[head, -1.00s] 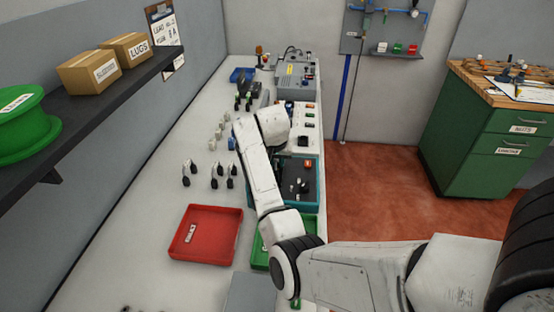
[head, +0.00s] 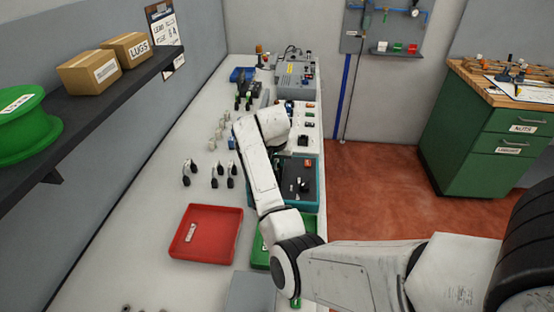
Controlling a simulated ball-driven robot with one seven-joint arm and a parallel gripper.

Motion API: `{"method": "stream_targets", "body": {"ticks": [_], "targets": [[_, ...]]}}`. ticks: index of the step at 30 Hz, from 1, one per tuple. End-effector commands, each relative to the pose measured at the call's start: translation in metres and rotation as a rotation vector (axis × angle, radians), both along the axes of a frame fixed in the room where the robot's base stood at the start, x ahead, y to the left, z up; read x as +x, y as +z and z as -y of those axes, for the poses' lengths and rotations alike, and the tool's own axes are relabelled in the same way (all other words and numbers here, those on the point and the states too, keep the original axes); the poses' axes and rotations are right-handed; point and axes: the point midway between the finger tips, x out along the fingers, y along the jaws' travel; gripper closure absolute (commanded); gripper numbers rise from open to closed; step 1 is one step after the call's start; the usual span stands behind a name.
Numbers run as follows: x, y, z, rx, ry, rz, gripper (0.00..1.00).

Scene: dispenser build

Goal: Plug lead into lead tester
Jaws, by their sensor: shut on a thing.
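A teal-edged box with a dark top (head: 311,172) stands on the bench beside my forearm. It has an orange mark and small black and light parts on top; I cannot tell for certain whether it is the lead tester. Short black-and-white pieces (head: 187,175), possibly leads or plugs, stand in rows on the bench to the left of my arm. My forearm reaches away over the bench, and its white wrist end is near the white panel. My gripper is hidden behind the wrist, so I cannot see its jaws or anything in them.
A red tray (head: 205,232) lies on the near bench, and a green tray (head: 259,256) is partly behind my elbow. A grey machine (head: 297,80) and a blue tray (head: 243,74) stand at the back. A shelf with boxes (head: 88,75) overhangs the left. Bare bench lies left of the red tray.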

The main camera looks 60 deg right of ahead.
Motion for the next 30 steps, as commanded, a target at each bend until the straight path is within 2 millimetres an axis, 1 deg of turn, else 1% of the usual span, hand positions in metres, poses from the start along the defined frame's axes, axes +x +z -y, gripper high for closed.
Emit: {"method": "stream_targets", "body": {"ticks": [13,25,26,30], "targets": [[-0.0001,-0.0049,-0.0001,0.000,0.000,0.000,1.00],[0.0000,-0.0054,0.0000,0.000,0.000,0.000,1.00],[0.0000,-0.0054,0.0000,0.000,0.000,0.000,0.77],[0.0000,-0.0054,0.0000,0.000,0.000,0.000,0.64]]}}
